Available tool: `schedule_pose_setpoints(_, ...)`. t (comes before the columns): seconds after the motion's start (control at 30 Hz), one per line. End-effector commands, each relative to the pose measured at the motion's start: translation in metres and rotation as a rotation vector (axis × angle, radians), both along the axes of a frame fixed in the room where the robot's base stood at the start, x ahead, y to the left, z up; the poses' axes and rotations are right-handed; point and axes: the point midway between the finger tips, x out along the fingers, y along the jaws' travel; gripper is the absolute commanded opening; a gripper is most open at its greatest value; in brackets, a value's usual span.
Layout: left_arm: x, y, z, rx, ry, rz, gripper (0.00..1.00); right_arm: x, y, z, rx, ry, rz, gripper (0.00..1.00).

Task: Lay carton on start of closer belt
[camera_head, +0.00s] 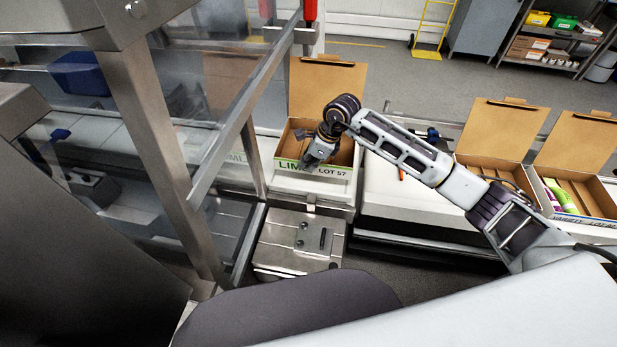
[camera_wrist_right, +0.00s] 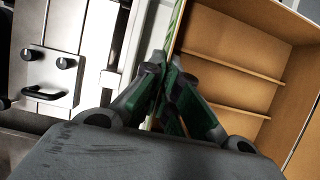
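The open carton (camera_head: 333,172), printed "LIME LOT 57" on a green-and-white front label, stands upright with its brown lid raised at the back. It is on the white belt surface (camera_head: 300,187) beside the glazed machine frame. My right gripper (camera_head: 312,160) reaches down at its front wall. In the right wrist view, the fingers (camera_wrist_right: 168,92) are close together with the carton's wall between them. The carton (camera_wrist_right: 230,88) shows brown inner dividers there, and no contents are seen in that part. My left gripper is not in view.
Two more open cartons (camera_head: 497,130) (camera_head: 580,150) stand at the right, the far one with coloured items inside. A metal frame post and clear panels (camera_head: 150,140) stand close on the left. A steel box with knobs (camera_head: 300,243) is in front of the belt.

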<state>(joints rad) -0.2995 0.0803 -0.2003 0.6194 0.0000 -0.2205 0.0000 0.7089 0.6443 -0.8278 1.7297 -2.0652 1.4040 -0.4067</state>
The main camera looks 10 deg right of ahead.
Motion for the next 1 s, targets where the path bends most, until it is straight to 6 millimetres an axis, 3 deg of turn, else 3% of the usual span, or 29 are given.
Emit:
schedule_pose_setpoints(0.03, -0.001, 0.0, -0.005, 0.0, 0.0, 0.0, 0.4, -0.001, -0.001, -0.01, -0.001, 0.002, -0.001, 0.0)
schedule_pose_setpoints(0.2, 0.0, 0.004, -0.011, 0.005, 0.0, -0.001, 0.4, -0.001, -0.001, -0.023, -0.001, 0.0, 0.0, 0.0)
schedule_pose_setpoints(0.67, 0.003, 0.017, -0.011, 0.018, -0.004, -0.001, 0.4, -0.001, -0.002, -0.026, -0.001, 0.0, 0.0, 0.0)
schedule_pose_setpoints(1.0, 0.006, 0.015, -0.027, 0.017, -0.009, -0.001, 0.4, -0.001, -0.002, -0.058, -0.001, 0.002, -0.001, 0.0)
